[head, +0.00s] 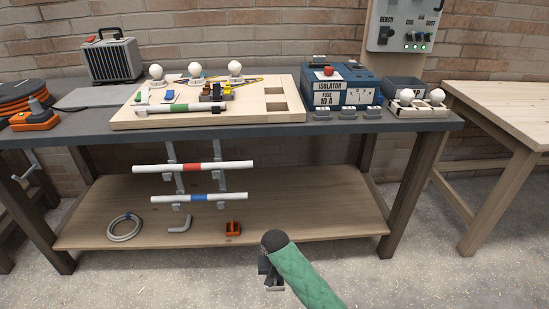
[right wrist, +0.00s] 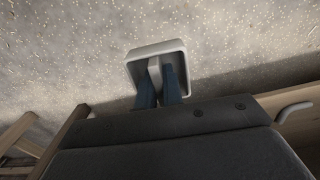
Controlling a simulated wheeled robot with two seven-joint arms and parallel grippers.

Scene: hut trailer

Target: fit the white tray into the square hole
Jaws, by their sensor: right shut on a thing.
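The white tray (right wrist: 176,46) shows in the right wrist view as a small, shallow, square piece with a raised rim and a middle rib. My right gripper (right wrist: 160,75) is shut on that rib, one dark finger on each side. In the head view my right gripper (head: 271,276) is low over the floor, in front of the shelf; I cannot make out the tray there. The wooden board (head: 225,119) lies on the bench with two square-looking holes at its right end, a rear one (head: 273,91) and a front one (head: 276,103). My left gripper is out of view.
The bench (head: 345,126) has a lower shelf (head: 300,212) holding a cable coil (head: 125,227), a bent grey pipe (head: 180,225) and an orange part (head: 233,229). A blue isolator box (head: 342,88) stands right of the board. Bulbs and a tube crowd the board's left.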

